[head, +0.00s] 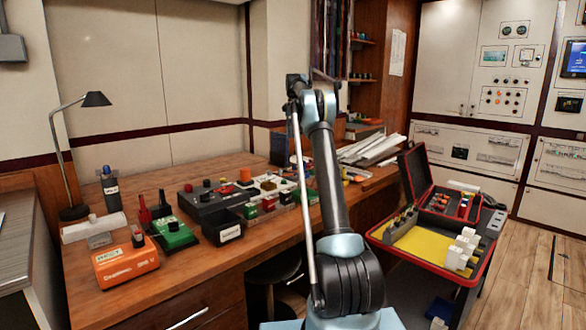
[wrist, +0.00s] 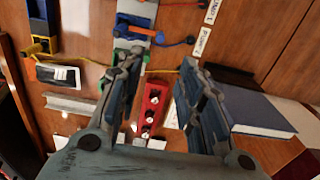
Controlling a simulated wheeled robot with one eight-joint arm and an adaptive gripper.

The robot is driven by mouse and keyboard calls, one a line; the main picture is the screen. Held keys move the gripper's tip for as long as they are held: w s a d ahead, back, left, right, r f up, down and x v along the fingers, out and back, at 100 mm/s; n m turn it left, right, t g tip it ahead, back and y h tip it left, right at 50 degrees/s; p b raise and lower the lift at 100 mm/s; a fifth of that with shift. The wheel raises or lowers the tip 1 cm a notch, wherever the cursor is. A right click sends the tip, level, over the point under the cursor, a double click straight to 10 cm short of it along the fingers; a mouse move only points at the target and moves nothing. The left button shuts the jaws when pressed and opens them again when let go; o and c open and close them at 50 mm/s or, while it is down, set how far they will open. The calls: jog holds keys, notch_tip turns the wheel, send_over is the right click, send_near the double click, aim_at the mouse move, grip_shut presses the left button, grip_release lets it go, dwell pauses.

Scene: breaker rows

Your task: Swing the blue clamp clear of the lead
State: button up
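In the wrist view a blue bar-like piece (wrist: 136,26), which looks like the blue clamp, lies across a pale grey strip (wrist: 137,8) at the top. An orange lead (wrist: 172,44) runs from beside it to a small dark blue plug (wrist: 190,40). A thin yellow lead (wrist: 94,61) runs in from the left and passes behind my fingers. My gripper (wrist: 160,68) is open with nothing between its fingertips; the left fingertip appears just below the blue piece in the picture. I cannot tell the gap in depth. In the head view my arm hides the gripper and the clamp.
A red block with black knobs (wrist: 152,108) shows between my fingers. A blue book (wrist: 256,112) lies right, and white labels (wrist: 201,42) upper right. In the head view, devices crowd the wooden bench (head: 160,288); a red open case (head: 410,262) stands right.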

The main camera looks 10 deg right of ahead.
notch_tip(320, 180, down, 17)
jog(key=shift+r, duration=0.1)
dwell(0.5)
jog(key=shift+c, duration=0.3)
